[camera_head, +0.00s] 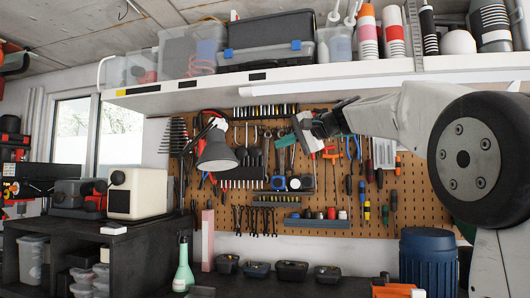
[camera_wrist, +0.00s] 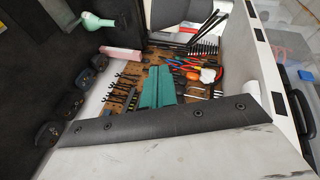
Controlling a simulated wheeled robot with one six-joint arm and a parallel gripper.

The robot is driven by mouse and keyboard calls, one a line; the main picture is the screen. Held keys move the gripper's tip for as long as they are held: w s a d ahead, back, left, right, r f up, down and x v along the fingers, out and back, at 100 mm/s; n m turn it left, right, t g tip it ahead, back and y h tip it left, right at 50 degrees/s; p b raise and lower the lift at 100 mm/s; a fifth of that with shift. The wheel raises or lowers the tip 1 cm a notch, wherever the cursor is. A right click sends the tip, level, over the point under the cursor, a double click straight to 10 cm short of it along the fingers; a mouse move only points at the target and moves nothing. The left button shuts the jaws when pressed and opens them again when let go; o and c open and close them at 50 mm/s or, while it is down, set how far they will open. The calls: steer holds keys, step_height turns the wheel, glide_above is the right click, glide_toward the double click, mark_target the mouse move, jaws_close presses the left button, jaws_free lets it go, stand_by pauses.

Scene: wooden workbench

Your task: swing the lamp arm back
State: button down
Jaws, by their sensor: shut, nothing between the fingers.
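The lamp (camera_head: 216,153) has a dark grey cone shade that hangs pointing down, left of the middle in the head view. My gripper (camera_head: 285,141) is right of the lamp and a little higher in the picture, apart from the shade. In the wrist view the two teal fingers of my gripper (camera_wrist: 158,87) lie together, shut and empty. A grey and white shape right of the fingers there may be the lamp head, but I cannot tell for sure.
A pegboard (camera_head: 340,215) full of tools covers the back wall. A loaded shelf (camera_head: 350,72) runs above my arm. Several small dark bins (camera_head: 292,271) stand on the bench, with a green spray bottle (camera_head: 183,265) at left and a blue bin (camera_head: 428,262) at right.

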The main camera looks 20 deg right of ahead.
steer(key=w+a+f, duration=0.4)
steer(key=w+a, duration=0.3)
steer(key=a, duration=0.2)
steer(key=shift+w, duration=0.25)
